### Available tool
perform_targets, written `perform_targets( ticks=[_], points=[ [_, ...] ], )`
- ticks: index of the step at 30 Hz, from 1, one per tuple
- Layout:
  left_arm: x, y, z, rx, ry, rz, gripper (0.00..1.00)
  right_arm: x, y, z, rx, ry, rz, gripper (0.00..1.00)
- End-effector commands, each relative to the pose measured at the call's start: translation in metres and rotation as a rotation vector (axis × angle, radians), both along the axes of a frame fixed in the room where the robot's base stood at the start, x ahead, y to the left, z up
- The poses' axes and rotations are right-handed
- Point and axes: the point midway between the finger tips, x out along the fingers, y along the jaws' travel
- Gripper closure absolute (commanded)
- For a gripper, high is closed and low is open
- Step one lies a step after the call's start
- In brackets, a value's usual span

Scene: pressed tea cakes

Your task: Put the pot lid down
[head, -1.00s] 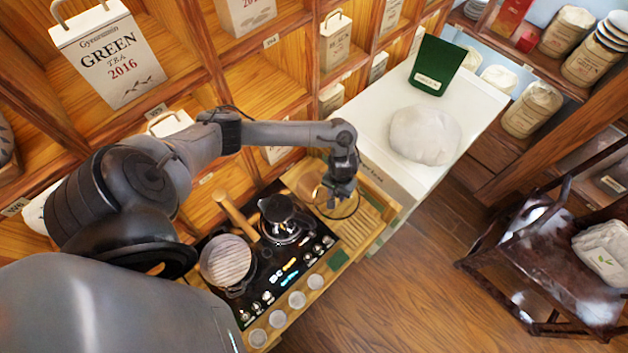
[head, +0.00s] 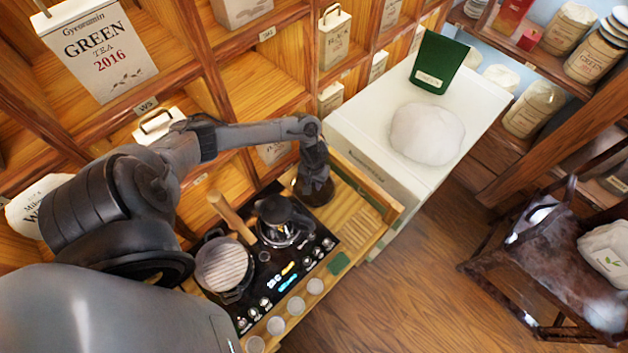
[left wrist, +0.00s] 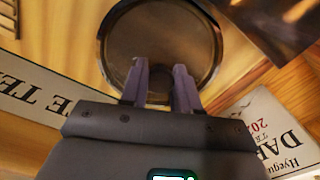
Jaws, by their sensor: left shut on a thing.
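The round glass pot lid (left wrist: 165,40) with a dark rim fills the upper middle of the left wrist view. In the head view the lid (head: 313,194) is a dark round shape partly hidden under my left gripper (head: 316,176). The lid is over the back right part of the wooden tea tray (head: 362,222). I cannot tell whether it touches the wood. My right gripper is not in view.
A dark kettle (head: 283,213) stands on the black hob (head: 290,268), left of the lid. A pot with a round ribbed top (head: 222,262) is nearer. Several small cups line the front edge. A white cabinet (head: 365,180) rises at the right; wooden shelves (head: 262,95) stand behind.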

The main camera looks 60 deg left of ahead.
Motion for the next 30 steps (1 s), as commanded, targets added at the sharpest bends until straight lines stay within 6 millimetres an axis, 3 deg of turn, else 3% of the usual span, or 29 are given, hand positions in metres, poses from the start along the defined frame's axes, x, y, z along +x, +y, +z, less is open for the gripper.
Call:
perform_targets(
  ticks=[9,10,14,23,30],
  points=[
    [0.000,-0.001,-0.003,-0.001,-0.001,0.001,1.00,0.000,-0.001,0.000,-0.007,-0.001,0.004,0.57],
    [0.000,-0.001,-0.002,-0.001,-0.001,0.000,0.65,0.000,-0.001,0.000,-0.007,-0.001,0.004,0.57],
    [0.000,-0.001,-0.002,-0.001,-0.001,0.000,0.45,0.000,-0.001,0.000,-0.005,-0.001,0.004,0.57],
    [0.000,0.000,-0.001,0.000,-0.001,0.000,0.44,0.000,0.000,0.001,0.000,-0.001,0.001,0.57],
    [0.001,0.000,0.022,0.000,-0.003,0.000,0.44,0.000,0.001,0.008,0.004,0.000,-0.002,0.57]
  ],
)
